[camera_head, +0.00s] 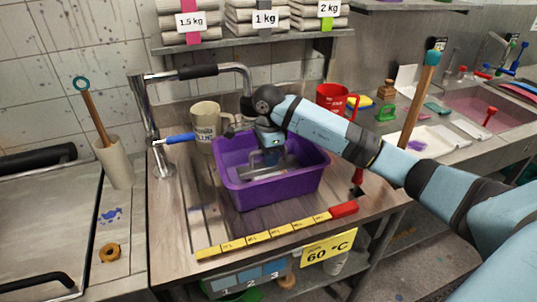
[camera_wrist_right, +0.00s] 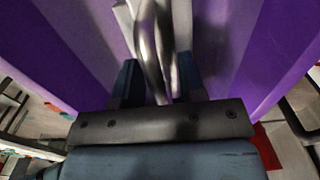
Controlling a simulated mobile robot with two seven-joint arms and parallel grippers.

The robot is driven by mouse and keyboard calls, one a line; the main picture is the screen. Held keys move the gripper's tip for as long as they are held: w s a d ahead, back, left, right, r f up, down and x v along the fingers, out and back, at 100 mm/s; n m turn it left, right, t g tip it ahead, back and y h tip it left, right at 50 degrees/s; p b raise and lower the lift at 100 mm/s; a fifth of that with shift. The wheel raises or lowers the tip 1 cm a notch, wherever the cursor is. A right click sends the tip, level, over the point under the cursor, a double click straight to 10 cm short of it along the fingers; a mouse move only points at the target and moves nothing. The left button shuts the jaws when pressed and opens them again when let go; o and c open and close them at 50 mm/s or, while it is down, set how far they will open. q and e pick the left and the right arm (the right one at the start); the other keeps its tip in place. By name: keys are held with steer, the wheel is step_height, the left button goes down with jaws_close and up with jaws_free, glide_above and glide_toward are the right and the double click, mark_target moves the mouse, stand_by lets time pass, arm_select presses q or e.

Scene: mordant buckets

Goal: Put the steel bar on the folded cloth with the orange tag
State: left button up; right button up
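A grey steel piece, apparently the steel bar (camera_head: 285,172), lies in the purple tub (camera_head: 265,195). In the right wrist view a curved steel handle (camera_wrist_right: 152,45) rises between my fingers. My right gripper (camera_head: 270,155) reaches down into the tub; in the wrist view its dark blue fingers (camera_wrist_right: 158,85) stand on both sides of the handle. Whether they press on it is unclear. Folded cloths lie on the shelf above: one with a pink tag (camera_head: 192,22), one marked 1 kg (camera_head: 265,18), one with a green tag (camera_head: 327,22). I see no orange tag. My left gripper is out of view.
A tap (camera_head: 150,120) and a beige mug (camera_head: 205,122) stand behind and left of the tub. A red jug (camera_head: 333,98) is behind my right arm. A yellow strip (camera_head: 255,236) lies along the front. The wall shelf (camera_head: 240,42) overhangs the back.

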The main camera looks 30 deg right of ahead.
step_height(320, 180, up, 11)
steer(key=shift+f+b, duration=0.1)
steer(key=shift+b, duration=0.2)
steer(key=shift+r, duration=0.65)
steer(key=shift+f, duration=0.1)
